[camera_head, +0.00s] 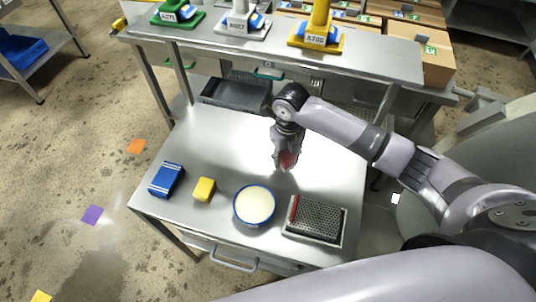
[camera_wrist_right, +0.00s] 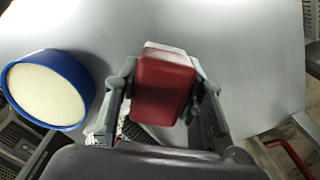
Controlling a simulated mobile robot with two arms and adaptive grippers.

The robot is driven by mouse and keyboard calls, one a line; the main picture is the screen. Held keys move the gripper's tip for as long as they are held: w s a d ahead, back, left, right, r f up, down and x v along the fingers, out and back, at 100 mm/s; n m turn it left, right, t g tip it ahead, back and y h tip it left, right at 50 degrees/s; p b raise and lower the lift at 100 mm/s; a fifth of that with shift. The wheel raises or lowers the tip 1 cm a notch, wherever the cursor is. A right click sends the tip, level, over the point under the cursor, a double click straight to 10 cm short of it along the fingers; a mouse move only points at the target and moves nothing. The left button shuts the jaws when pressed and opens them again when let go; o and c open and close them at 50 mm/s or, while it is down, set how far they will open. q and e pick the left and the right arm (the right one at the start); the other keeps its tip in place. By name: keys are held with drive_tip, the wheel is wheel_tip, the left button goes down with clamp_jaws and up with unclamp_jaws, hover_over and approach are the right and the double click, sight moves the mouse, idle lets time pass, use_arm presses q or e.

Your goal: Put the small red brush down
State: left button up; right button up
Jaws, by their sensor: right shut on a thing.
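The small red brush (camera_wrist_right: 163,88) is between the fingers of my right gripper (camera_wrist_right: 165,105), which is shut on it. In the head view my right gripper (camera_head: 284,155) hangs over the steel table (camera_head: 235,135), and a bit of the brush (camera_head: 287,160) shows at its fingertips. I cannot tell how far the brush is above the table top. The brush has a red body with a pale strip along one edge in the wrist view. My left gripper is not in view.
On the table's near part stand a blue box (camera_head: 166,180), a yellow block (camera_head: 204,189), a round blue-rimmed tub (camera_head: 254,205) and a perforated tray (camera_head: 316,220) with a red strip. A raised shelf (camera_head: 350,60) runs along the back. The table's middle left is clear.

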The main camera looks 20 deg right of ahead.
sight(268, 164)
drive_tip(key=w+a, duration=0.1)
drive_tip(key=a, duration=0.1)
drive_tip(key=w+a, duration=0.1)
drive_tip(key=a, duration=0.1)
drive_tip(key=shift+w+p, duration=0.3)
drive_tip(key=shift+p, duration=0.05)
drive_tip(key=shift+w+a+f, duration=0.1)
drive_tip(key=shift+a+f, duration=0.05)
drive_tip(key=shift+a, duration=0.05)
wheel_tip(268, 164, down, 2)
drive_tip(key=shift+f+p, duration=0.25)
drive_tip(key=shift+p, duration=0.4)
drive_tip(key=shift+d+f, duration=0.1)
drive_tip(key=shift+f, duration=0.3)
drive_tip(key=shift+f, duration=0.15)
drive_tip(key=o, duration=1.2)
